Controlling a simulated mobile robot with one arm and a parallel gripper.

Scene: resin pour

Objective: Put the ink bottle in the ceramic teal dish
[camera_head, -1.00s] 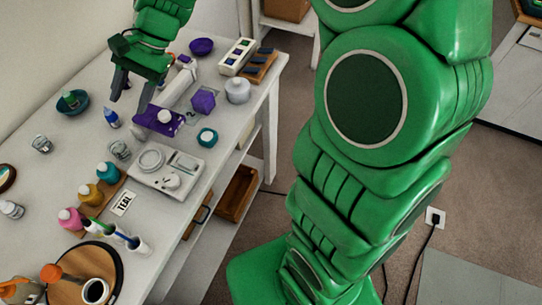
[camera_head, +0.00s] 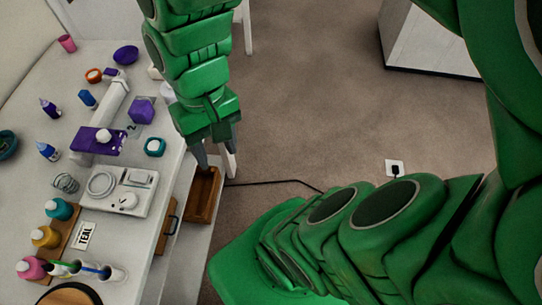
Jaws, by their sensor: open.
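The teal dish (camera_head: 6,146) is cut off by the left edge of the view, and its inside shows only in part. Near it on the table stand a blue bottle with a white tip (camera_head: 47,151) and a dark purple-blue bottle with a pale tip (camera_head: 49,108). I cannot tell which of them is the ink bottle. My gripper (camera_head: 217,158) points down with its fingers apart and nothing between them.
Teal, yellow and pink bottles stand by the TEAL card (camera_head: 85,236).

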